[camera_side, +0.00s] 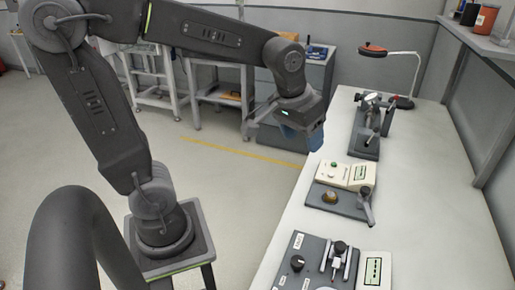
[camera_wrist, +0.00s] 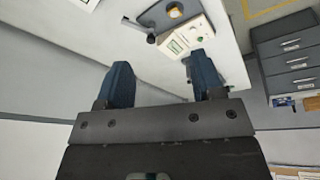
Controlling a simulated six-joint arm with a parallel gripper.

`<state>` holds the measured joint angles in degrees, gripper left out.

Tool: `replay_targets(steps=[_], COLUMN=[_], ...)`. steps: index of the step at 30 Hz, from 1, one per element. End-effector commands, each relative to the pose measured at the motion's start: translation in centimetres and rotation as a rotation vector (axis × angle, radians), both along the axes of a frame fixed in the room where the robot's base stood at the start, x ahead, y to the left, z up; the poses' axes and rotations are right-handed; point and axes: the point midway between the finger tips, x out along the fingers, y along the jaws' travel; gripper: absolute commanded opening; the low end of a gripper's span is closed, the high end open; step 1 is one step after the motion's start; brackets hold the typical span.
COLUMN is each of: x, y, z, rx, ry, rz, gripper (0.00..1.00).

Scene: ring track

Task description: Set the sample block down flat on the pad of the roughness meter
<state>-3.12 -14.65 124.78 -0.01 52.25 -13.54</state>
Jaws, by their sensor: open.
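My gripper (camera_side: 302,138) hangs in the air at the bench's left edge, its blue fingers pointing down. In the wrist view my gripper (camera_wrist: 158,72) has its two blue fingers spread, with nothing between them. I cannot clearly make out the sample block in either view. Several instruments stand on the bench, and I cannot tell for sure which is the roughness meter. The middle one, a cream display box (camera_side: 358,176) on a dark base, carries a round brass-coloured piece (camera_side: 329,197). That display box also shows in the wrist view (camera_wrist: 182,42), beyond the fingertips.
The white bench (camera_side: 413,180) has clear room along its right side. A dark instrument (camera_side: 366,135) and a red-headed lamp (camera_side: 374,50) stand at the back. A knobbed instrument (camera_side: 298,262) is in front. A shelf (camera_side: 485,42) overhangs the right side.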

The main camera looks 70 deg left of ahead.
Motion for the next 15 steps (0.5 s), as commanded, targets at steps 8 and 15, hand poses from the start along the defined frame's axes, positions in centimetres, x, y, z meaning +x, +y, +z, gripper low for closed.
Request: replay_targets(steps=[8,15], x=[-8.6,-10.7], y=[-1.4,-1.7], z=[0.8,0.3], rx=[0.072,0.098], ry=[-0.143,-0.181], rz=[-0.21,-0.274], gripper=[0.61,0.61])
